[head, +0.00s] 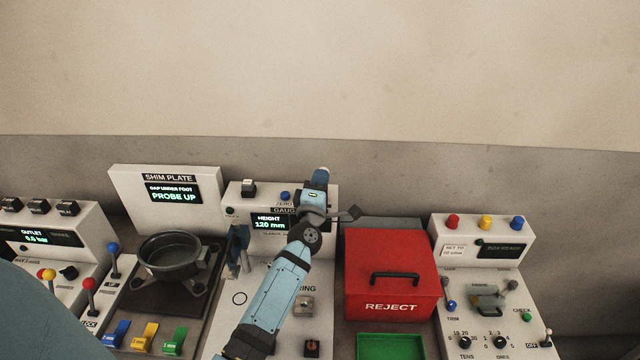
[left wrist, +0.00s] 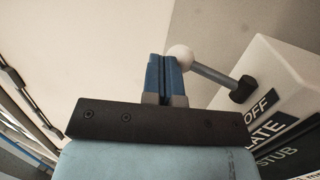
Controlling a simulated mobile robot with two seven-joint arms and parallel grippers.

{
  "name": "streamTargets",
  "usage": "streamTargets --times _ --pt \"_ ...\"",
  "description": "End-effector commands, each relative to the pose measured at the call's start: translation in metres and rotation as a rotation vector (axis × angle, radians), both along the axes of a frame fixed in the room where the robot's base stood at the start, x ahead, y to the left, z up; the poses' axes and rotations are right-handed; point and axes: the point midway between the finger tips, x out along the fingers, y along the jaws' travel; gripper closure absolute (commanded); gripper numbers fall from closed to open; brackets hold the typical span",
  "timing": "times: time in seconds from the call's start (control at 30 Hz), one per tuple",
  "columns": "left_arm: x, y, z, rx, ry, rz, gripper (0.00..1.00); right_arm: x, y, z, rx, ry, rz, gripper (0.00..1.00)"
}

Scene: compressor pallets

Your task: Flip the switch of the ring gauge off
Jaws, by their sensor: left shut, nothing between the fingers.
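In the left wrist view a switch lever (left wrist: 212,74), a grey rod with a white ball knob, stands out from a dark base on a pale housing (left wrist: 285,75) beside the word OFF. My left gripper (left wrist: 164,80) is shut and empty, its blue fingertips close beside the knob; I cannot tell whether they touch. In the head view my left gripper (head: 338,214) is over the right side of the gauge station (head: 265,283); its fingers do not show clearly. The station's display reads HEIGHT 120 mm. My arm hides part of the station and the switch. My right gripper is out of view.
A red REJECT box (head: 390,285) stands right of the gauge, with a green tray (head: 390,347) in front. The shim plate station (head: 165,200) is on the left. A control panel (head: 485,260) with coloured buttons is on the right. The wall behind is bare.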

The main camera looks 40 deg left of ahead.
Motion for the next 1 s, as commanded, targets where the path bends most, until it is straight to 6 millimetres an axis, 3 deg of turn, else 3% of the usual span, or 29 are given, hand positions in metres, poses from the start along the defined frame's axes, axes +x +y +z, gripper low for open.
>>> streamTargets --times 0.4,1.0 --pt "0.018 0.011 0.003 0.000 -0.002 0.001 1.00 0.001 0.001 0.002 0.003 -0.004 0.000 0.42" --pt "0.023 0.014 0.003 0.000 0.000 0.001 1.00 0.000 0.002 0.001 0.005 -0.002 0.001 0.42"
